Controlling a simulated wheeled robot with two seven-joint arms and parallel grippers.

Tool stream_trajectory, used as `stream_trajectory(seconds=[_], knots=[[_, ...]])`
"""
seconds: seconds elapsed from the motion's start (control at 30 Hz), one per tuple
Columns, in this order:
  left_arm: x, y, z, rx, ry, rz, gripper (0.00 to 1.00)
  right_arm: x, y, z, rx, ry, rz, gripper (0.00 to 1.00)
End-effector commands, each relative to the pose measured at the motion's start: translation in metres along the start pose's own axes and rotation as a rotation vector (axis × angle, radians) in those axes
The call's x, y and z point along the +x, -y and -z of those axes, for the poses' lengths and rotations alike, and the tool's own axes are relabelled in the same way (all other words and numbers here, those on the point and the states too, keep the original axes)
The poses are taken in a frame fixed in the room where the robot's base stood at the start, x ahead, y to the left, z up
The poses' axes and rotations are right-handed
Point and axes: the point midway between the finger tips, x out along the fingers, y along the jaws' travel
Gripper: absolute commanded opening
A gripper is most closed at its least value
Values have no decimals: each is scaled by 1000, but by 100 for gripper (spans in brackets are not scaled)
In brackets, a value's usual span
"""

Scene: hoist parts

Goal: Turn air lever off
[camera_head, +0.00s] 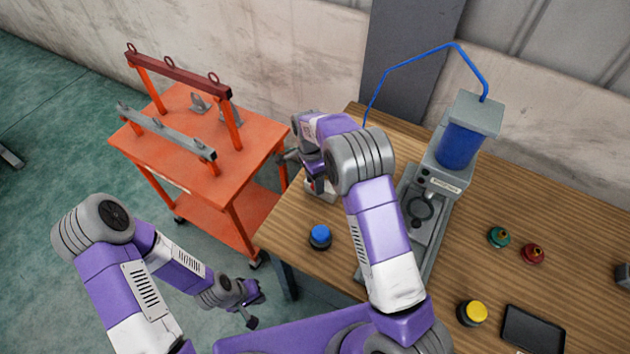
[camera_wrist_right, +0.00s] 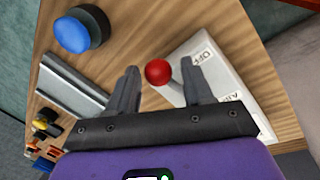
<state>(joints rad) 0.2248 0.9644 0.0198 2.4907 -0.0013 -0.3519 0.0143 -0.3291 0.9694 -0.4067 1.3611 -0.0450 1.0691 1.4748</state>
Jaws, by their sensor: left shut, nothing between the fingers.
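The air lever has a red ball knob (camera_wrist_right: 158,72) and stands on a white plate (camera_wrist_right: 215,65) marked "OFF" and "AIR". In the head view the white plate (camera_head: 322,191) shows only partly, behind my right arm near the table's left edge. I cannot tell whether a finger touches the lever. In the head view my right gripper (camera_head: 289,157) is partly hidden by its wrist. My left gripper (camera_head: 250,305) is shut and empty, low beside the table.
A blue button (camera_head: 320,236) sits on the wooden table in front of the lever. A press with a blue cylinder (camera_head: 458,145) stands to the right. An orange cart (camera_head: 180,150) with a lifting frame stands left, across a gap.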

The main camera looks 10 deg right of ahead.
Motion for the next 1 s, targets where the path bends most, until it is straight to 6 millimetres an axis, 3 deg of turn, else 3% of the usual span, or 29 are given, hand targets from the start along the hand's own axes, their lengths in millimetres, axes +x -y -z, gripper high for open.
stream_trajectory(seconds=[0.37,0.73,1.0], knots=[[0,0,0,0,0,0,0,-2,-1,0,-4,0,-3,58],[-3,-1,0,0,0,0,0,-59,0,0,-3,-1,0,58],[-4,-1,0,0,0,0,0,-75,0,0,-3,0,-3,58]])
